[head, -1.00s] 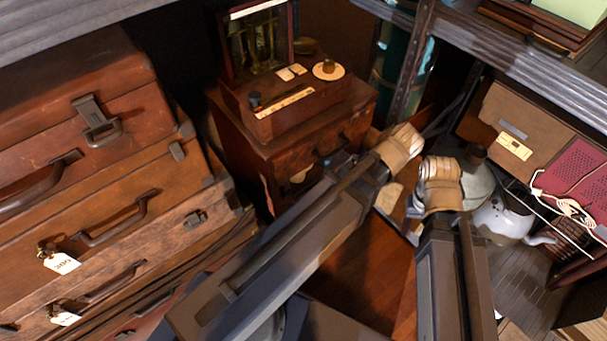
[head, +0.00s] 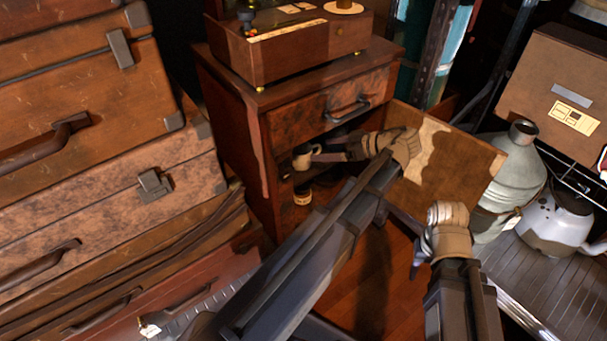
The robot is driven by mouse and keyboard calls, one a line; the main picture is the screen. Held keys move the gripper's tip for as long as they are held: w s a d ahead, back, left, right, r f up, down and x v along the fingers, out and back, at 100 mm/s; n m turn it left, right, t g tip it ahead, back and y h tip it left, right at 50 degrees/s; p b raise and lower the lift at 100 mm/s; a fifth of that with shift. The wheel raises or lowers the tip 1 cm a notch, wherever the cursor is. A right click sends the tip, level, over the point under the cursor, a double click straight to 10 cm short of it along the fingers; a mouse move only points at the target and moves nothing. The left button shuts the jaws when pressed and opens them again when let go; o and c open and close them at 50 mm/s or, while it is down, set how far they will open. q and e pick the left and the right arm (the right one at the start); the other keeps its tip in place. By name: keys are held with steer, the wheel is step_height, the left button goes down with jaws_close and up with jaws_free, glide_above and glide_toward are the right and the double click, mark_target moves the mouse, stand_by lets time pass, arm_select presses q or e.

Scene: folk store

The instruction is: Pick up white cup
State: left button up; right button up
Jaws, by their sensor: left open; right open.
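A small white cup (head: 301,159) stands on the shelf inside the open wooden cabinet (head: 228,128). My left arm comes in from the lower left, and its wrist bends back left at the cabinet opening. My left gripper (head: 322,154) is open, pointing left, with its tips just right of the cup. I cannot tell whether they touch it or whether the cup lies between the fingers. My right gripper (head: 416,268) is open and empty, low over the floor in front of the cabinet, apart from the cup.
The cabinet door (head: 468,163) stands open behind my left wrist. A small jar (head: 302,194) sits below the cup. Stacked suitcases (head: 80,110) crowd the left. A metal can (head: 517,170) and a white kettle (head: 556,222) stand right. Wooden floor (head: 375,285) lies between.

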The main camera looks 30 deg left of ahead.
mark_target(301, 149)
arm_select(q)
steer(key=shift+n+y, duration=0.4)
steer(key=shift+n, duration=0.5)
steer(key=shift+w+f+b+x, duration=0.15)
steer(key=shift+b+x, duration=0.6)
steer(key=shift+x, duration=0.85)
steer(key=shift+w+f+b+x, duration=0.15)
steer(key=shift+b+x, duration=0.65)
steer(key=shift+x, duration=0.85)
steer(key=shift+s+f+b+x, duration=0.1)
steer(key=shift+b+x, duration=0.65)
steer(key=shift+x, duration=0.85)
steer(key=shift+w+d, duration=0.1)
steer(key=shift+d, duration=0.05)
steer(key=c, duration=1.2)
steer(key=shift+o, duration=0.2)
arm_select(e)
step_height(301, 149, down, 6)
arm_select(q)
steer(key=shift+r, duration=0.1)
steer(key=shift+r+p, duration=0.85)
steer(key=shift+p, duration=0.05)
steer(key=shift+r+p, duration=1)
steer(key=w+d, duration=0.1)
steer(key=d, duration=1.7)
steer(key=shift+w+f, duration=0.15)
steer(key=shift+w, duration=0.2)
arm_select(e)
step_height(301, 149, up, 4)
steer(key=shift+f, duration=0.25)
